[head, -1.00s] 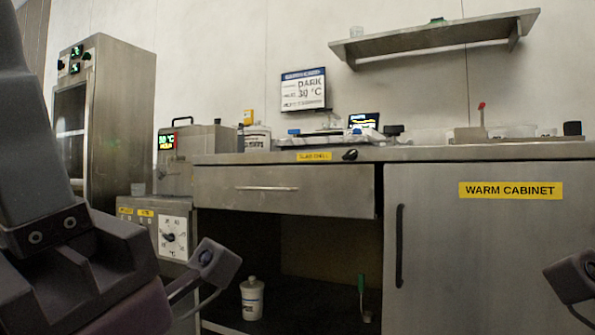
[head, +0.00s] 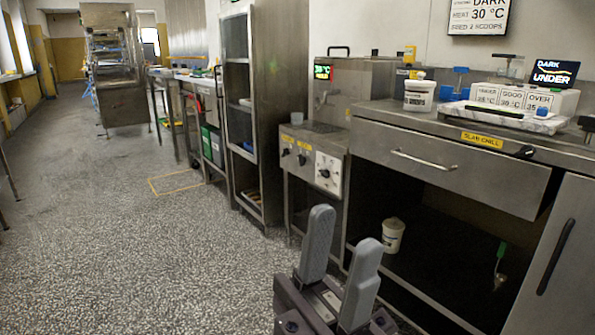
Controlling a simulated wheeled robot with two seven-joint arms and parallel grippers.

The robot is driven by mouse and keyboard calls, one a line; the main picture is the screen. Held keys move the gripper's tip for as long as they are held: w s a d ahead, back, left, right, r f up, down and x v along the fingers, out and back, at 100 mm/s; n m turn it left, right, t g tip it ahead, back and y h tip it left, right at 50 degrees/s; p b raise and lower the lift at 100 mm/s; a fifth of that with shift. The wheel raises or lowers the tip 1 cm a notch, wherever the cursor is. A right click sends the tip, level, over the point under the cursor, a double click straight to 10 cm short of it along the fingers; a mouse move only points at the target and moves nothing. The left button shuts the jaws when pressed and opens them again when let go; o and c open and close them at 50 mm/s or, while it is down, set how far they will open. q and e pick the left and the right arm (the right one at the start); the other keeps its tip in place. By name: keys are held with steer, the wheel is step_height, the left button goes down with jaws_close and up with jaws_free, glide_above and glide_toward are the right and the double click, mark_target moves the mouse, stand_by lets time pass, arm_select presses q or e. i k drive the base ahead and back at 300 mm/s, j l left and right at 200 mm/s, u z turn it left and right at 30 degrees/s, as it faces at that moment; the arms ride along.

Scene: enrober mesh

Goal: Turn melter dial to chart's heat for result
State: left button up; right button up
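The melter (head: 362,85) is a steel box with a spout and a small lit display (head: 322,72). On the front of the cabinet below it is the dial (head: 325,173), a dark knob on a white scale plate; its exact setting is too small to read. The wall chart (head: 466,14) shows DARK, 30 °C and 2 scoops; its top is cut off. A small screen (head: 540,73) reads DARK and UNDER. My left gripper (head: 345,229) is open and empty, its fingers pointing up, in front of and below the dial, apart from it. My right gripper is out of view.
Result cards (head: 525,97) stand on the right-hand counter, with some small text unclear. A white tub (head: 419,95) is near the melter. The slab chill drawer (head: 440,165) sits above an open bay holding another tub (head: 391,235). The speckled floor (head: 150,260) is clear at left.

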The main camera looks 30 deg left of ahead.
mark_target(325, 173)
steer(key=i+j+u, duration=0.25)
steer(key=j+u, duration=0.15)
steer(key=i+j+u, duration=0.35)
steer(key=i+j, duration=0.4)
steer(key=i+j+u, duration=0.15)
steer(key=i+j, duration=0.3)
steer(key=i, duration=0.15)
steer(key=i+j, duration=0.35)
steer(key=i, duration=0.15)
steer(key=u, duration=0.05)
